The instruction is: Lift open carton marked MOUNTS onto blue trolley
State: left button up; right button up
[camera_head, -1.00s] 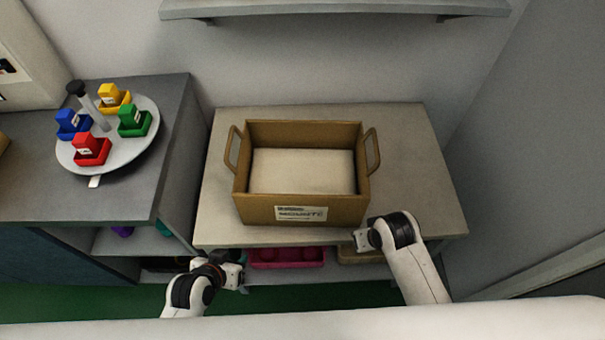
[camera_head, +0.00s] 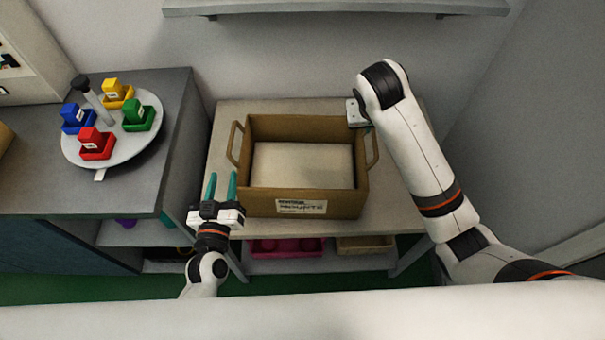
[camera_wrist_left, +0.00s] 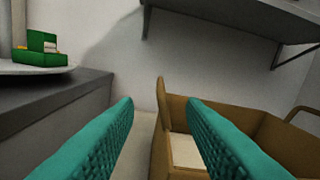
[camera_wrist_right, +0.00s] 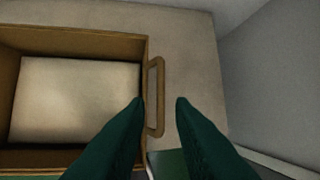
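The brown open carton (camera_head: 305,203) stands on a light table, its label facing me and a pale flat surface inside. It has a loop handle on its left (camera_head: 234,144) and right (camera_head: 372,148) sides. My left gripper (camera_head: 221,186) is open and empty, just in front of the carton's left front corner; its teal fingers also show in the left wrist view (camera_wrist_left: 160,104). My right gripper (camera_wrist_right: 161,100) is open, with the right handle (camera_wrist_right: 156,97) ahead of its fingers; I see no grip. In the head view its fingers are mostly hidden by my arm.
A grey counter at left holds a round turntable (camera_head: 69,150) with blue, yellow, green and red pieces. Below the table are a pink bin (camera_head: 286,247) and a tan bin (camera_head: 364,244). A wall shelf (camera_head: 340,8) hangs above. No blue trolley shows clearly.

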aim_at(229, 151)
pick_arm(q)
jog(key=shift+d, duration=0.1)
pick_arm(e)
jog(key=shift+d, duration=0.1)
